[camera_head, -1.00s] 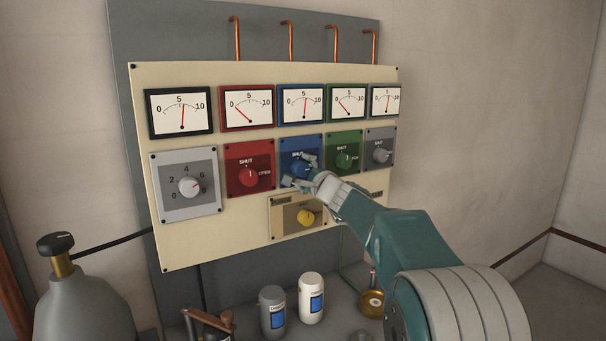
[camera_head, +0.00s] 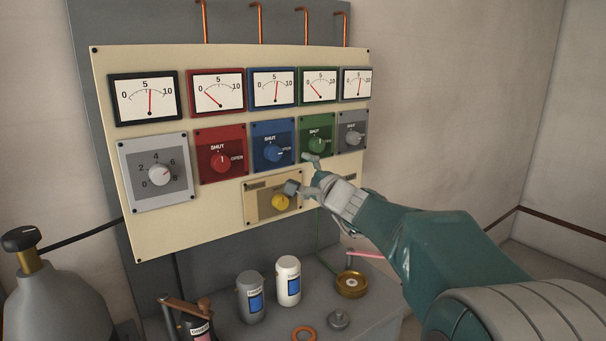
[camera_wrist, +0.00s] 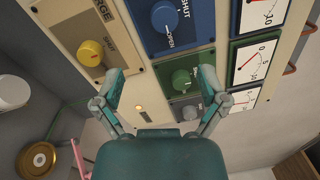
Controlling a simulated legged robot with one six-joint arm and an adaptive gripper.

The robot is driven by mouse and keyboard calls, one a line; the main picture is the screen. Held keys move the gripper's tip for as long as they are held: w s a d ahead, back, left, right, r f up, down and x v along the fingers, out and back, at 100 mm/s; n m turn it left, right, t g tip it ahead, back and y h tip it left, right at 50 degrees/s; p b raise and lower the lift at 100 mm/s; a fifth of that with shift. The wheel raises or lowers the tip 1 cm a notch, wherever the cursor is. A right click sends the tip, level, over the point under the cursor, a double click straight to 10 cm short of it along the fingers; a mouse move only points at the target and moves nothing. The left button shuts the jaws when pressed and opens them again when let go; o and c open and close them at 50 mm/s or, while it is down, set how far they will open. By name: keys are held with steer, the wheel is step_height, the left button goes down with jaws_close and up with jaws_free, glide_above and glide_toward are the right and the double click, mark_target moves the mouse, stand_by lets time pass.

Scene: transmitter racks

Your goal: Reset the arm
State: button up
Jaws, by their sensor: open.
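My gripper (camera_head: 302,174) is open and empty in the head view, in front of the lower right part of the cream control panel (camera_head: 130,100). Its fingers are near the blue knob (camera_head: 274,153), the green knob (camera_head: 317,145) and the yellow knob (camera_head: 281,202), and hold none of them. In the wrist view my gripper (camera_wrist: 160,88) shows its two fingers spread apart. The blue knob (camera_wrist: 164,15) and green knob (camera_wrist: 181,79) stand beyond them, and the yellow knob (camera_wrist: 90,52) is to the left. The blue knob's pointer is toward OPEN.
A red knob (camera_head: 221,162) and grey dials flank the others, under a row of gauges. Below are a grey bottle (camera_head: 250,297), a white bottle (camera_head: 288,281), a brass disc (camera_head: 351,285) and a copper ring (camera_head: 304,335). A gas cylinder (camera_head: 55,305) stands left. The right side is clear.

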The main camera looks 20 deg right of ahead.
steer(key=s+a+f+n+g+y, duration=0.1)
steer(key=s+a+f+n+g, duration=0.35)
steer(key=s, duration=0.45)
steer(key=s+a+f+n+g+y, duration=0.1)
steer(key=s+a+f+n+g, duration=0.15)
steer(key=s+a+n, duration=0.45)
steer(key=s+d+f+n+g+h, duration=0.2)
steer(key=s+d+f+h, duration=0.1)
steer(key=s, duration=0.7)
steer(key=s+d+f+n+g+h, duration=0.3)
steer(key=s+d+f+h, duration=0.1)
steer(key=s+f, duration=0.4)
steer(key=shift+s+d+f+n+h, duration=0.3)
steer(key=shift+s+n+h, duration=0.1)
steer(key=shift+s, duration=0.75)
